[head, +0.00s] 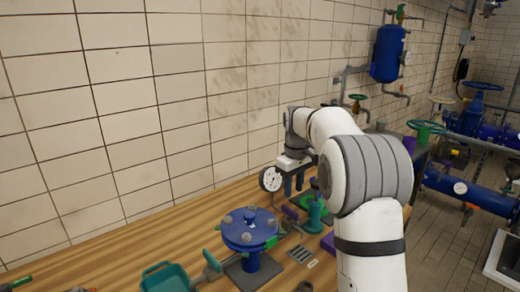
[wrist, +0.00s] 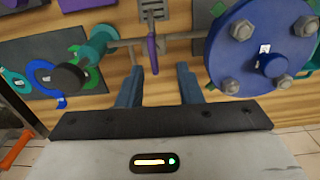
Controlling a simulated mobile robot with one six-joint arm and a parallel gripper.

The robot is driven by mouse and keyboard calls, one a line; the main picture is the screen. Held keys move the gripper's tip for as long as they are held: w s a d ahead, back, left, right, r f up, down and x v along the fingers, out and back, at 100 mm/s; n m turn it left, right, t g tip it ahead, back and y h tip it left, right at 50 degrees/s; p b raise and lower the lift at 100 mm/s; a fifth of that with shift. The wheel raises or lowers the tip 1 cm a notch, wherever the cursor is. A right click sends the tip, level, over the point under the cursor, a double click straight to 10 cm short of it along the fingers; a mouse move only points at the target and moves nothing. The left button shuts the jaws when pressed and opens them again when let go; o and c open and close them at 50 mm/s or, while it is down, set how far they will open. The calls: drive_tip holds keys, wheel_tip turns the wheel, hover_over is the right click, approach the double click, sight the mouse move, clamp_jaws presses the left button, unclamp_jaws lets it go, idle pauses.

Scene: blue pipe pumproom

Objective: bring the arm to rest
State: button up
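My arm reaches from the lower right of the head view over the wooden bench (head: 170,225). My gripper (head: 293,186) is at its far end, above the bench and beyond the blue bolted flange (head: 250,229). In the wrist view my gripper (wrist: 158,77) shows two blue fingers held apart, with nothing between them. A purple-handled thing (wrist: 152,52) lies ahead of the fingertips. The blue flange (wrist: 262,50) is to their right and a teal-green fitting (wrist: 95,48) to their left. They look apart from the fingers.
A dial gauge (head: 271,179) shows close beside my gripper; I cannot tell what bears it. A teal scoop-like tool (head: 166,276) lies at the bench front. A tiled wall (head: 120,110) runs behind. Blue pipes (head: 470,195) are at the right. The left bench surface is mostly clear.

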drive_tip(key=s+f+m+t, duration=0.2)
drive_tip(key=s+m, duration=0.4)
drive_tip(key=s, duration=2.9)
drive_tip(key=shift+s+d+f+m+t, duration=0.15)
drive_tip(key=shift+f+m+t, duration=0.15)
drive_tip(key=shift+f+m, duration=0.1)
